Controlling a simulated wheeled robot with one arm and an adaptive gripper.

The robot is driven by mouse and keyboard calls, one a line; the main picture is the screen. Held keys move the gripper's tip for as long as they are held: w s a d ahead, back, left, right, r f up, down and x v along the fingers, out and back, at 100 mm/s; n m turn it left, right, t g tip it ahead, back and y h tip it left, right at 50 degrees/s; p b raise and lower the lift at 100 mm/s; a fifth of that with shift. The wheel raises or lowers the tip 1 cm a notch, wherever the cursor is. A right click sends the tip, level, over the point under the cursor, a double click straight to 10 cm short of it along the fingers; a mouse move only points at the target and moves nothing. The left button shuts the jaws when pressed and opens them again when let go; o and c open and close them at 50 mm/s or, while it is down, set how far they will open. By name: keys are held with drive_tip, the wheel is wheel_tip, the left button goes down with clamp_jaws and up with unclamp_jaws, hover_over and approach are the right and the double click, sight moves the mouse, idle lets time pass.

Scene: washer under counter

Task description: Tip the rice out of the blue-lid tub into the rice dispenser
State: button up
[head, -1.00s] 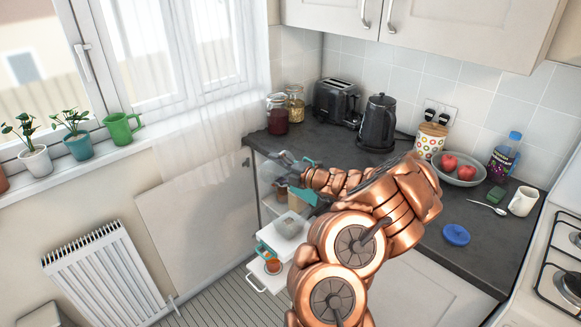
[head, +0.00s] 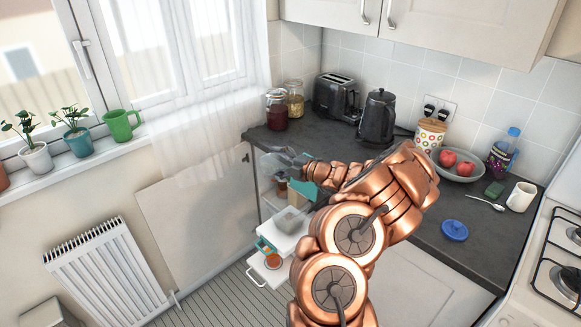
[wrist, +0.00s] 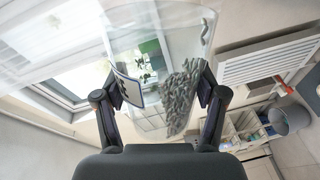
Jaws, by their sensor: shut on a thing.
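My gripper (head: 290,157) is shut on a clear tub (head: 267,163), held above the pull-out unit at the counter's left end. In the wrist view the see-through tub (wrist: 150,45) is between the fingers (wrist: 163,88). The rice (wrist: 181,95) is a grainy grey mass heaped against its right side, and the tub looks tilted. The round blue lid (head: 454,231) lies off the tub, on the counter. A clear-topped white container (head: 290,222), apparently the rice dispenser, stands low on the pull-out. I cannot tell whether any rice is falling.
A teal box or flap (head: 303,190) is beside the pull-out, partly behind my arm. Jars (head: 277,110), a toaster (head: 336,98) and a kettle (head: 377,120) stand on the counter. A fruit bowl (head: 458,165), spoon and white mug (head: 521,197) are at right. A radiator (head: 98,265) is left.

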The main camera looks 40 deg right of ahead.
sight(274, 171)
drive_tip(key=shift+w+d+r+m, duration=0.1)
drive_tip(key=shift+d+r+m, duration=0.45)
drive_tip(key=shift+m, duration=0.55)
idle(2.1)
drive_tip(key=shift+a+f+n, duration=0.5)
drive_tip(key=shift+a+n, duration=0.05)
drive_tip(key=shift+n, duration=0.65)
drive_tip(key=shift+a+f+n+b, duration=0.15)
drive_tip(key=shift+f+n+b, duration=0.25)
drive_tip(key=shift+b, duration=0.1)
drive_tip(key=shift+s+a+f+n+b, duration=0.1)
drive_tip(key=shift+s+f+n+b, duration=0.15)
drive_tip(key=shift+b, duration=0.35)
drive_tip(key=shift+r, duration=0.2)
drive_tip(key=b, duration=0.2)
drive_tip(key=f+n+b, duration=0.1)
drive_tip(key=b, duration=0.2)
drive_tip(key=shift+a+h+b, duration=0.3)
drive_tip(key=shift+b, duration=0.05)
drive_tip(key=n+b, duration=0.1)
drive_tip(key=b, duration=0.2)
drive_tip(key=f+n+b, duration=0.1)
drive_tip(key=b, duration=0.3)
drive_tip(key=shift+a+b, duration=0.25)
drive_tip(key=shift+b, duration=0.05)
drive_tip(key=shift+s+b, duration=0.1)
drive_tip(key=shift+b, duration=0.25)
